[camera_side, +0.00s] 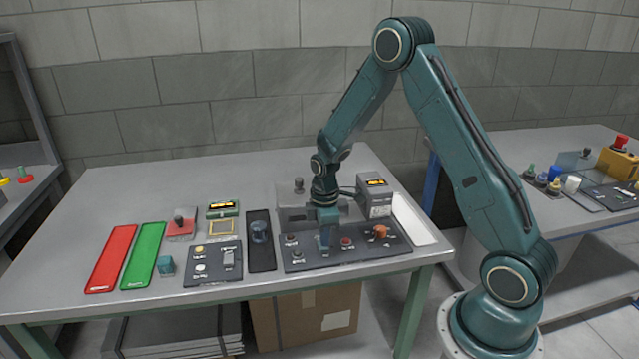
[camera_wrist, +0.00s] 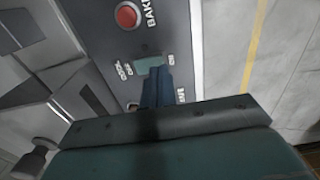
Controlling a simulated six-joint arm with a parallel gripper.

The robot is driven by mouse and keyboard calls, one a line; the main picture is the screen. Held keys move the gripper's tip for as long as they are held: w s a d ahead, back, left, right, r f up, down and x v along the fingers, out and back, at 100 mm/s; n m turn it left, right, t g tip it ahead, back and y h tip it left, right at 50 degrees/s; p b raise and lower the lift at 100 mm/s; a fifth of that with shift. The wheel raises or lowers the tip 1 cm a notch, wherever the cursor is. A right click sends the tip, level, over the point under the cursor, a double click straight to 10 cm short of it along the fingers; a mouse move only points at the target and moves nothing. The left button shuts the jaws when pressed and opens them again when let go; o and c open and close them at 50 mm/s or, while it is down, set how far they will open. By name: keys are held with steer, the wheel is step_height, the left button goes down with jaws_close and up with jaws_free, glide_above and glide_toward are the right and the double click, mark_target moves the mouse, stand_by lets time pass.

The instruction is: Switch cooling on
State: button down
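The dark control panel (camera_side: 345,258) lies near the table's front edge; it also shows in the wrist view (camera_wrist: 172,20). In the wrist view a small teal switch piece (camera_wrist: 148,63) sits on it, with lettering that looks like "COOL" and "OFF" on its left and "ON" on its right. My gripper (camera_wrist: 158,72) points down at the panel, its two blue fingers side by side with no clear gap. The fingertips are right at the switch and hide part of it; I cannot tell whether they touch. My gripper (camera_side: 326,247) also shows over the panel in the side view.
A red button (camera_wrist: 127,14) marked "BAKE" is near the switch. An orange knob (camera_side: 381,231) is on the panel's right. A grey box with a display (camera_side: 375,198) stands behind. A black tray (camera_side: 261,258), another switch panel (camera_side: 212,264) and green (camera_side: 143,256) and red (camera_side: 110,259) plates lie left.

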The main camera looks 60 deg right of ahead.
steer(key=shift+f, duration=0.9)
stand_by(1.0)
steer(key=shift+r, duration=3.55)
steer(key=shift+r, duration=0.1)
